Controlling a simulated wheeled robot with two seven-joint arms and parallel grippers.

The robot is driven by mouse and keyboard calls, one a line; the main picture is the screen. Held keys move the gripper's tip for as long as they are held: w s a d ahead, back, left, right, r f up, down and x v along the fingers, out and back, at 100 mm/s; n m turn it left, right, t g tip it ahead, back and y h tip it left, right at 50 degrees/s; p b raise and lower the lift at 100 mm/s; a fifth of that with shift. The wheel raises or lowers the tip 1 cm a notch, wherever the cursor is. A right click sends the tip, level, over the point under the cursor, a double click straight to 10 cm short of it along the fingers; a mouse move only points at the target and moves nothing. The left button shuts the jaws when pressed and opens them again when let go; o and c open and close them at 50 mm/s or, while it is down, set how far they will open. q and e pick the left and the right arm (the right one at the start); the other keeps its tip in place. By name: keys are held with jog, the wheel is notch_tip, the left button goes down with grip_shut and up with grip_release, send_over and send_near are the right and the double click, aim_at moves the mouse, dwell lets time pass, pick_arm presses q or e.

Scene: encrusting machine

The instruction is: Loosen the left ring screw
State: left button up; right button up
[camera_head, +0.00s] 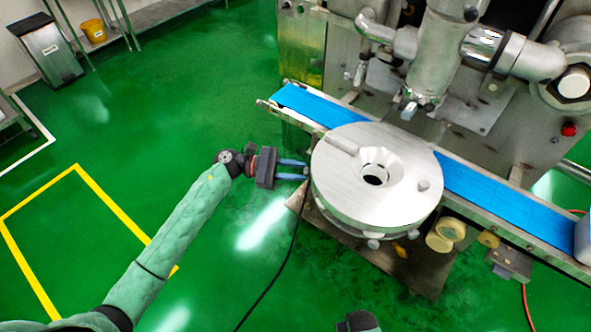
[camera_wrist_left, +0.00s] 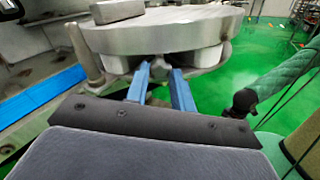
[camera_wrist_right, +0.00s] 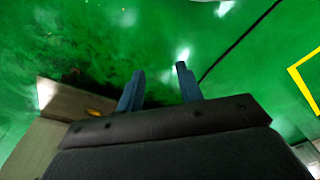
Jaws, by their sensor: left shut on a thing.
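The round steel disc (camera_head: 345,190) with a central funnel hole sits in front of the machine. The left ring screw (camera_wrist_left: 160,65) is a small grey knob under the disc's rim in the left wrist view. My left gripper (camera_head: 306,170) reaches the disc's left edge, and its blue fingers (camera_wrist_left: 160,78) are closed on the screw from both sides. In the head view the screw is mostly hidden by the fingertips and rim. My right gripper (camera_wrist_right: 158,75) is open and empty, pointing down over the green floor. Only a dark part of my right arm shows at the bottom of the head view.
A blue conveyor belt (camera_head: 490,198) runs behind the disc, and it also shows in the left wrist view (camera_wrist_left: 45,95). Steel pipes (camera_head: 435,55) hang above. A cream knob (camera_head: 446,233) sits below right. A black cable (camera_head: 275,275) lies on the floor. The left floor is open.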

notch_tip(320, 180, up, 19)
jog(key=w+a+b, duration=0.2)
jog(key=b, duration=0.3)
pick_arm(q)
jog(key=shift+m+p, duration=6.35)
jog(key=shift+m, duration=11.55)
pick_arm(e)
jog(key=s+d+f, duration=0.2)
jog(key=f, duration=0.9)
jog(key=s+d+f, duration=0.3)
jog(key=f, duration=0.9)
jog(key=s+d+f+t, duration=0.1)
jog(key=s+d+f, duration=0.1)
jog(key=f, duration=0.9)
jog(key=shift+s+d+f, duration=0.25)
jog(key=shift+s+d, duration=0.05)
jog(key=shift+s, duration=0.25)
